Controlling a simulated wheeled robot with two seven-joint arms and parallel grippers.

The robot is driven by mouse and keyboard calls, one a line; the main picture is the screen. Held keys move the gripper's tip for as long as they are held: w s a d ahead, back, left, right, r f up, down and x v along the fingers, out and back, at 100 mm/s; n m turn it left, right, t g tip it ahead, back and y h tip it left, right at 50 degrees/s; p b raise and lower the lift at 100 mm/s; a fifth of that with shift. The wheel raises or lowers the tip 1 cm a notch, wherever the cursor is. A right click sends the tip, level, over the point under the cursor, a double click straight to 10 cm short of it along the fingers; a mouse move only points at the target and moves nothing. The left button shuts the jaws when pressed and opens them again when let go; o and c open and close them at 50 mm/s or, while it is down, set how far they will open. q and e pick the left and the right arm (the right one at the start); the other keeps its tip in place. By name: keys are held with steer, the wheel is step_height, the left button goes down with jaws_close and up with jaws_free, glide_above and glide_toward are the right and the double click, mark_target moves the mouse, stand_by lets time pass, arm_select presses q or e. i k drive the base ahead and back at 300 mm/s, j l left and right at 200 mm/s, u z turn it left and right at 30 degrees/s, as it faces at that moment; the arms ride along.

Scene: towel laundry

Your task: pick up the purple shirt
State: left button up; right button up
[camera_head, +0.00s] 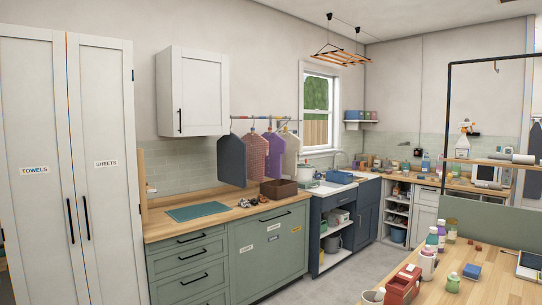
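The purple shirt (274,155) hangs from a rail (262,118) above the wooden counter, between a reddish-pink shirt (252,157) on its left and a pale beige shirt (290,152) on its right. Its edges are partly overlapped by its neighbours. A dark grey-blue shirt (232,160) hangs at the left end of the rail. Neither of my grippers is in the camera_head view.
A brown box (278,189) stands on the counter (216,215) below the shirts, with a green mat (197,211) to its left. Green drawers and a dark blue sink cabinet (329,243) stand below. A table (480,285) with bottles is at front right. Grey floor (340,278) is clear between.

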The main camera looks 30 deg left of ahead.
mark_target(277, 145)
steer(key=i+j+u, duration=0.1)
steer(key=j+u, duration=0.15)
steer(key=j, duration=0.15)
steer(key=i+j+u, duration=0.1)
steer(key=j+u, duration=0.2)
steer(key=i+j+u, duration=0.25)
steer(key=j, duration=0.25)
steer(key=i+j+u, duration=0.5)
steer(key=j, duration=0.15)
steer(key=i+j, duration=0.35)
steer(key=i, duration=0.15)
steer(key=i+j+u, duration=0.1)
steer(key=i+j, duration=0.25)
steer(key=i, duration=0.15)
steer(key=i+l+z, duration=0.2)
steer(key=z, duration=0.2)
steer(key=i+z, duration=0.8)
steer(key=i+j+z, duration=0.15)
steer(key=i+z, duration=0.45)
steer(key=i, duration=1.4)
steer(key=i+u, duration=0.4)
steer(key=i+l+u, duration=0.25)
steer(key=i+u, duration=0.15)
steer(key=i, duration=0.2)
steer(key=i+l+u, duration=0.35)
steer(key=i, duration=0.15)
